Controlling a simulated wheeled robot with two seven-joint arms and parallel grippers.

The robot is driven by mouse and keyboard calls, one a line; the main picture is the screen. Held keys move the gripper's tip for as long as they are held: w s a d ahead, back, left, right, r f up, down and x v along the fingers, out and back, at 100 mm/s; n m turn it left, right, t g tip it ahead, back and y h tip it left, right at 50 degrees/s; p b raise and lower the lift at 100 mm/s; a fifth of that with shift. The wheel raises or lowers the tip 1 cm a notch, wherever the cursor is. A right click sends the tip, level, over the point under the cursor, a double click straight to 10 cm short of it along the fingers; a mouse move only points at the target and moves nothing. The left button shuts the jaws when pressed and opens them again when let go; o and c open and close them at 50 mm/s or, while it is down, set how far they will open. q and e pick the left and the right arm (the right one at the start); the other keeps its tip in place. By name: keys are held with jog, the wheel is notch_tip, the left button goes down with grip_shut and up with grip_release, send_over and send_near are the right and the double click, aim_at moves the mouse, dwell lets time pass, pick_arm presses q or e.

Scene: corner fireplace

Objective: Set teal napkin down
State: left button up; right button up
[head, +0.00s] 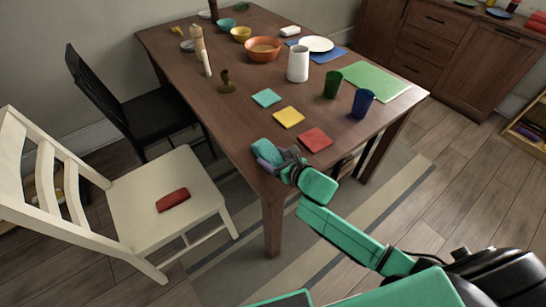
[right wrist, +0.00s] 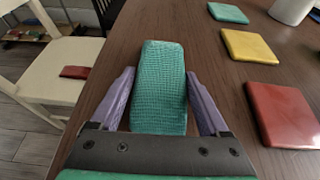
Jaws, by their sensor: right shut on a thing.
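The teal napkin (head: 264,149) is a rolled, woven cloth at the near left corner of the brown table (head: 215,62). My right gripper (head: 272,158) is shut on it. In the right wrist view the napkin (right wrist: 160,85) points away between the two purple fingers of the right gripper (right wrist: 159,82). It is over the tabletop near the left edge; I cannot tell whether its underside touches the wood. My left gripper is not in view.
Teal, yellow and red square coasters (head: 266,97) (head: 289,117) (head: 315,139) lie right of the napkin. A white pitcher (head: 298,64), green cup (head: 332,84) and blue cup (head: 362,103) stand farther back. A red napkin (head: 172,200) lies on the cream chair (head: 150,188).

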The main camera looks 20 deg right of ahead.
jog(key=shift+f, duration=0.15)
jog(key=o, duration=1.2)
jog(key=shift+r, duration=0.3)
jog(key=v, duration=1.1)
jog(key=shift+f, duration=0.15)
jog(key=shift+s+d+r, duration=0.15)
jog(key=shift+s+r, duration=0.1)
jog(key=shift+s, duration=0.2)
